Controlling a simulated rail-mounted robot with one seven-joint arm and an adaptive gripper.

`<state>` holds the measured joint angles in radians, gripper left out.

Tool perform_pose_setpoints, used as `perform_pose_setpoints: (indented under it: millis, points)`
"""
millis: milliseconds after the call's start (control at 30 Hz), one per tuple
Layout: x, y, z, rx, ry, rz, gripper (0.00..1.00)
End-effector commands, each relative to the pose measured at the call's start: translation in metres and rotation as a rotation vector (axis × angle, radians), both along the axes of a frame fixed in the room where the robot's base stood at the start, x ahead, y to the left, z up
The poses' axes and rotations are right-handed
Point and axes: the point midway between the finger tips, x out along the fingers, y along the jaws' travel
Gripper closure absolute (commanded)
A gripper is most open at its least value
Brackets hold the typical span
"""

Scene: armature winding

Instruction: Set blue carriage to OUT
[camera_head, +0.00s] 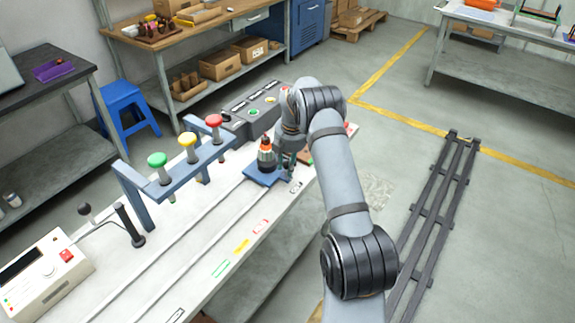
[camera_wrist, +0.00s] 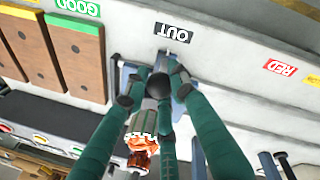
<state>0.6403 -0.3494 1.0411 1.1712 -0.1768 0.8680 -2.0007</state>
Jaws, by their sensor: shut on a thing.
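The blue carriage (camera_head: 257,176) sits on the rails of the white bench, toward their far end. A dark and orange armature (camera_head: 266,155) stands upright on it; its copper and orange part (camera_wrist: 143,140) shows below the fingers in the wrist view. My gripper (camera_head: 288,172) is at the carriage's right side. In the wrist view its dark green fingers (camera_wrist: 160,82) close around a round black knob (camera_wrist: 159,86) at the carriage's edge. The black OUT label (camera_wrist: 173,32) lies on the bench just beyond the carriage edge. The fingers hide part of the carriage.
A blue frame with green (camera_head: 157,160), yellow (camera_head: 187,140) and red (camera_head: 214,121) buttons stands left of the rails. A RED label (camera_wrist: 279,67) lies along the bench edge. A control box (camera_head: 45,272) stands at the near end.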

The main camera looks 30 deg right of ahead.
Motion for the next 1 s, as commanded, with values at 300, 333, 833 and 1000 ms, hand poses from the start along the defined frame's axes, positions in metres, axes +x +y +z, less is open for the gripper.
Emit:
perform_pose_setpoints:
  millis: [300,333,833,1000]
  points:
    - [0.001,-0.007,0.002,-0.009,-0.009,-0.002,0.67]
    - [0.001,-0.006,0.002,-0.009,-0.009,-0.002,0.65]
    - [0.001,-0.003,0.006,-0.005,-0.006,0.0,0.56]
    - [-0.003,-0.003,0.031,-0.006,-0.009,0.0,0.56]
